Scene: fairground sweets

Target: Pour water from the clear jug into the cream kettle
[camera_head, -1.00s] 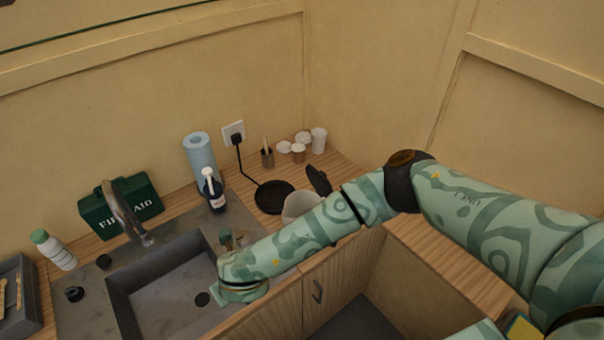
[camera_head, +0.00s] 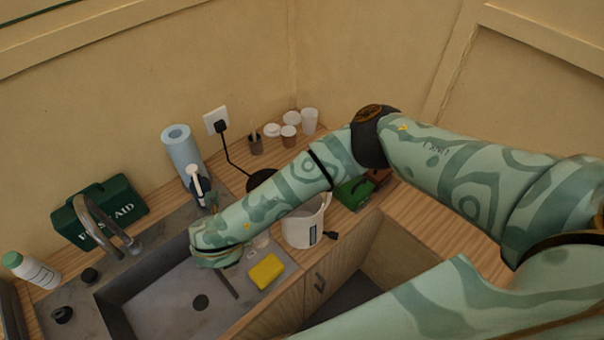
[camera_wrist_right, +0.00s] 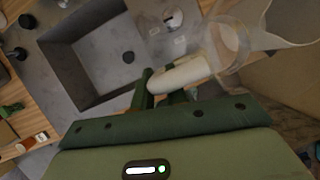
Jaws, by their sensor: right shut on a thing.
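My right gripper (camera_wrist_right: 163,88) is shut on the pale curved handle of the clear jug (camera_wrist_right: 235,42). The jug's see-through body is beyond the jaws in the right wrist view, beside the sink; its water level cannot be made out. In the head view, my right forearm reaches across the counter and its wrist is over the sink's right part, hiding the jaws and most of the jug. The cream kettle (camera_head: 303,228) stands on the counter right of the sink, partly behind my forearm, with a dark part at its right. My left gripper is out of view.
A grey sink (camera_head: 165,300) with a tap (camera_head: 100,222) lies left. A yellow sponge (camera_head: 266,271) is on its right ledge. A soap bottle (camera_head: 197,187), blue roll (camera_head: 183,152) and several cups (camera_head: 289,135) stand behind. A green first-aid box (camera_head: 103,212) is at the back left.

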